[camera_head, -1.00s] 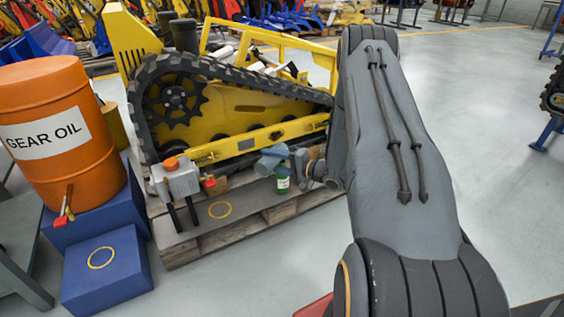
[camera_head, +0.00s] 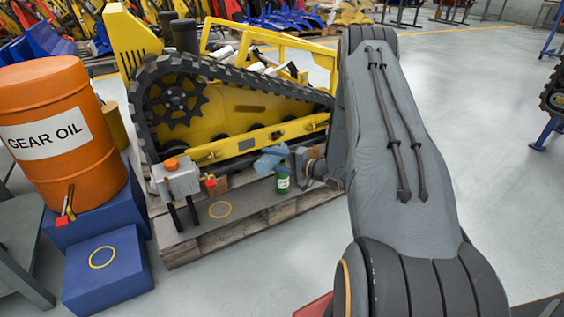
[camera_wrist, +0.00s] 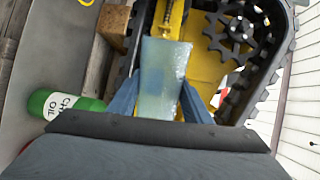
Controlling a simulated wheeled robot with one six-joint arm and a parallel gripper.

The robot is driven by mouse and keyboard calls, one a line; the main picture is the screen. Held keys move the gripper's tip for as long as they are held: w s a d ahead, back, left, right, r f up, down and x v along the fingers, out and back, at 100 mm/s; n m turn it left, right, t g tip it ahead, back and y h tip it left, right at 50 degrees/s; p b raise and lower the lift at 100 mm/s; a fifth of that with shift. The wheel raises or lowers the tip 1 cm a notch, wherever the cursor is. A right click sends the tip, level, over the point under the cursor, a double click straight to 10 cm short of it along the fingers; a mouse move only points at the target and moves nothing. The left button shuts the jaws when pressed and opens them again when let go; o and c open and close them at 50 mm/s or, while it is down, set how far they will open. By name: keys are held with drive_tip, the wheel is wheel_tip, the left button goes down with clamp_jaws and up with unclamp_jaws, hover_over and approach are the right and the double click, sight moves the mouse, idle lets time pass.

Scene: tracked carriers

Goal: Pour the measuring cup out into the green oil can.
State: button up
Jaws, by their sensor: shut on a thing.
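The measuring cup (camera_wrist: 166,70) is pale, translucent and blue-tinted. It sits between the two blue fingers of my gripper (camera_wrist: 158,98) in the wrist view, and the fingers are shut on it. In the head view my gripper (camera_head: 270,160) is just above the green oil can (camera_head: 283,183), and the cup cannot be clearly told from the fingers there. The can stands on the pallet in front of the yellow machine. In the wrist view the green can (camera_wrist: 40,103), with a white label, lies left of the fingers, partly hidden by my gripper body. The cup's contents are unclear.
A grey container with an orange cap (camera_head: 182,180) stands left on the pallet (camera_head: 192,249), near a yellow ring mark (camera_head: 220,209). An orange gear oil drum (camera_head: 62,125) stands on blue blocks further left. The yellow tracked machine (camera_head: 250,108) is close behind my gripper.

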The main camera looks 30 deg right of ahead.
drive_tip(key=f+n+b, duration=0.1)
drive_tip(key=b, duration=0.1)
drive_tip(key=f+n+b, duration=0.1)
drive_tip(key=f+b, duration=0.1)
drive_tip(key=shift+s+a+n, duration=0.1)
drive_tip(key=shift+a+n, duration=0.1)
drive_tip(key=shift+n, duration=0.1)
drive_tip(key=shift+n+b, duration=0.3)
drive_tip(key=shift+b, duration=0.05)
drive_tip(key=shift+r, duration=0.15)
wheel_tip(320, 180, down, 8)
drive_tip(key=s+a+n+t+h+p, duration=0.1)
drive_tip(key=n+t+p, duration=0.1)
drive_tip(key=n, duration=1.1)
drive_tip(key=shift+a, duration=0.2)
drive_tip(key=shift+f, duration=0.2)
